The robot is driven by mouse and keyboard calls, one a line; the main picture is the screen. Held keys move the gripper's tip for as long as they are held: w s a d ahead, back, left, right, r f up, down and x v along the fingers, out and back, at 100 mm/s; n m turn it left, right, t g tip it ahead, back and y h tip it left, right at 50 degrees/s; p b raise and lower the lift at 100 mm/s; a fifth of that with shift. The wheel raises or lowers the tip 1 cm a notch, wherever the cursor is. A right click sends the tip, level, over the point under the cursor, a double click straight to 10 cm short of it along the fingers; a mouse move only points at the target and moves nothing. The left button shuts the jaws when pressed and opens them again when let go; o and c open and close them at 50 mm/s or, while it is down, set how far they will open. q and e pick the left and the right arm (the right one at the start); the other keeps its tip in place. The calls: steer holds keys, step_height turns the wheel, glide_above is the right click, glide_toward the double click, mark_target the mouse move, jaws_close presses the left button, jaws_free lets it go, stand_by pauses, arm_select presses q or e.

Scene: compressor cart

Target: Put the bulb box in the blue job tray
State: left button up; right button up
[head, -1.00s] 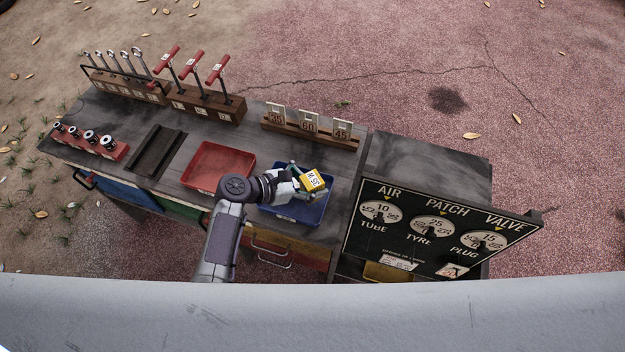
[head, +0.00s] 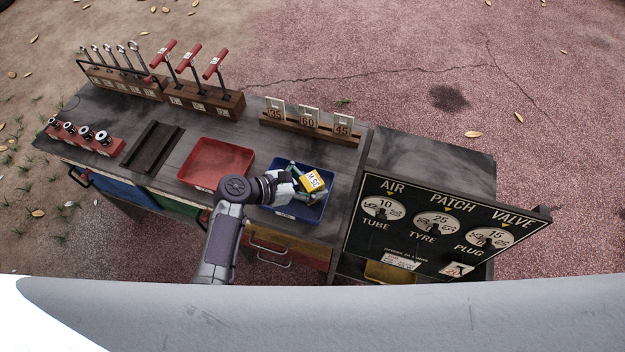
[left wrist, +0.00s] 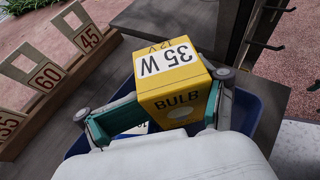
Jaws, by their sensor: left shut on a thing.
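The bulb box (head: 313,181) is yellow and white, marked 35 W; in the left wrist view the box (left wrist: 178,85) also reads 12 V and BULB. My left gripper (head: 304,181) is shut on it, with a finger on each side of the box in the left wrist view (left wrist: 160,112). The blue job tray (head: 322,207) lies under the gripper and box, partly hidden by them. Its blue wall shows below the box in the left wrist view (left wrist: 248,112). I cannot tell whether the box touches the tray floor. My right gripper is not in view.
A red tray (head: 215,163) stands left of the blue tray. A wooden rack (head: 308,129) with cards 35, 60 and 45 stands behind. A black gauge board (head: 440,228) rises to the right. Red-handled tools (head: 203,98) and a socket rail (head: 85,139) are further left.

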arm_select(q)
steer(key=shift+f, duration=0.3)
steer(key=o, duration=1.2)
steer(key=shift+s+a, duration=0.1)
steer(key=v, duration=1.2)
steer(key=shift+r, duration=0.1)
